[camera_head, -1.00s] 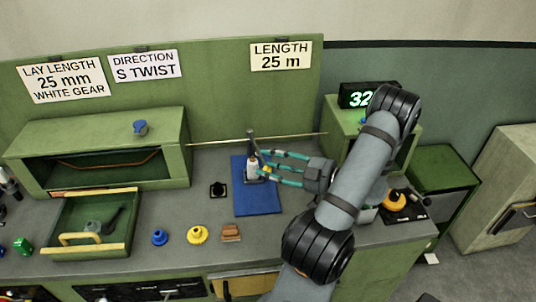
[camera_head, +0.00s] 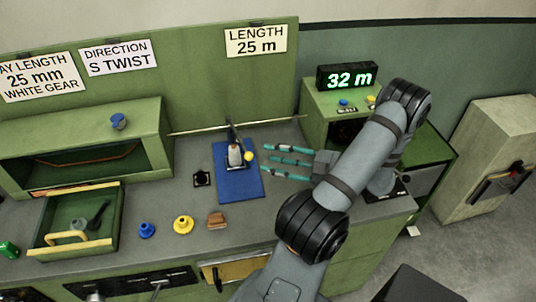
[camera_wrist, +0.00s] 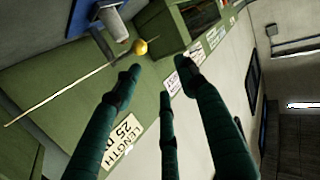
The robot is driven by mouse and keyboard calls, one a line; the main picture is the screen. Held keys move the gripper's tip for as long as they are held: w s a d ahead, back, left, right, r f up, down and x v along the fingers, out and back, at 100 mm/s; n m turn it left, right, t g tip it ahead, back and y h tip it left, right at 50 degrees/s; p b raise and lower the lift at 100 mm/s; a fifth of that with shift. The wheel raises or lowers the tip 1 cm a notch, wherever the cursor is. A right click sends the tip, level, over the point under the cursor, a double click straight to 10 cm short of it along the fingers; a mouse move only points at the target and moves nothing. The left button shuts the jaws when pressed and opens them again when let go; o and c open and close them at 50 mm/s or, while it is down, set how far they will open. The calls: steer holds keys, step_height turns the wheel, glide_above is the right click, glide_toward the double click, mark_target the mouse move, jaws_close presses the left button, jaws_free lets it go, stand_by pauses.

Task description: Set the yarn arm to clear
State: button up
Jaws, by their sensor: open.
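A small upright device (camera_head: 235,155) with a pale body and a dark post stands on a blue mat (camera_head: 240,186) in the head view. A yellow knob (camera_head: 250,156) shows at its right side, and also in the wrist view (camera_wrist: 140,46). I take this knobbed part for the yarn arm; I cannot read its setting. A thin pale rod (camera_head: 190,130) runs behind the device; it shows in the wrist view too (camera_wrist: 60,93). My gripper (camera_head: 266,160) is open and empty, just right of the knob and apart from it. Its spread fingers show in the wrist view (camera_wrist: 160,78).
A green cabinet with a display (camera_head: 347,77) reading 32 m stands at the back right. An open drawer (camera_head: 80,243) is at the left. Blue (camera_head: 147,230) and yellow (camera_head: 183,225) pieces and a brown block (camera_head: 217,220) lie in front. Signs hang behind.

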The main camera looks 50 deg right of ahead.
steer(key=shift+f+p+v, duration=0.1)
steer(key=shift+p+v, duration=0.05)
steer(key=shift+v, duration=0.6)
steer(key=shift+f+p+v, duration=0.15)
steer(key=shift+v, duration=0.6)
steer(key=shift+a, duration=0.1)
steer(key=shift+r+p, duration=0.1)
steer(key=shift+p, duration=0.25)
